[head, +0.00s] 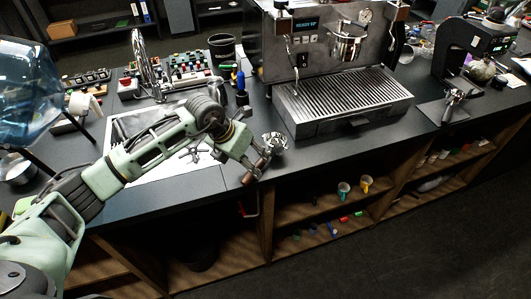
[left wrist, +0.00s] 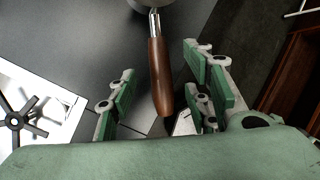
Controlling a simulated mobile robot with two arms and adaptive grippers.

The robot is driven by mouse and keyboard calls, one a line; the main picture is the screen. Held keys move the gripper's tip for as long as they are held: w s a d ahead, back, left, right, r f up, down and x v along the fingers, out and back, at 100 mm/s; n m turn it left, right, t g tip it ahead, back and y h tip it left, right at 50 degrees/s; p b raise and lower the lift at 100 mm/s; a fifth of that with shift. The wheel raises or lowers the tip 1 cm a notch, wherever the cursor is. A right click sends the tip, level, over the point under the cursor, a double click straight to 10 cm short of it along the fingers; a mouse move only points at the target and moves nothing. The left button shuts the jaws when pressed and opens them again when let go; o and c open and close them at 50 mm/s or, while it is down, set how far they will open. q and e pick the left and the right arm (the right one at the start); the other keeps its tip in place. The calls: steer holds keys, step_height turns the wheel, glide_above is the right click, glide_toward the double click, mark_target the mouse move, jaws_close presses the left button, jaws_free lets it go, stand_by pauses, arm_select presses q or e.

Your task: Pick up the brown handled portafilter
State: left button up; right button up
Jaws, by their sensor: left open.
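The brown handled portafilter lies on the dark counter. Its metal basket (head: 275,141) shows in the head view just beyond my left gripper (head: 257,166), near the counter's front edge. In the left wrist view its brown handle (left wrist: 157,80) points toward me, between the fingers of the left gripper (left wrist: 165,85). The fingers are open, one pair on each side of the handle, with gaps visible. The basket is cut off at the top of that view. My right gripper is in neither view.
The espresso machine's drip tray (head: 345,102) stands to the right of the portafilter. A sink (head: 165,150) lies behind my left arm. A grinder (head: 475,50) stands at the far right with a metal handled object (head: 454,100) before it. Open shelves (head: 320,205) are below the counter.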

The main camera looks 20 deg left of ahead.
mark_target(256, 164)
arm_select(q)
steer(key=shift+p+x, duration=0.4)
steer(key=shift+x, duration=1.25)
steer(key=shift+w, duration=0.1)
jaws_close()
steer(key=shift+r, duration=0.1)
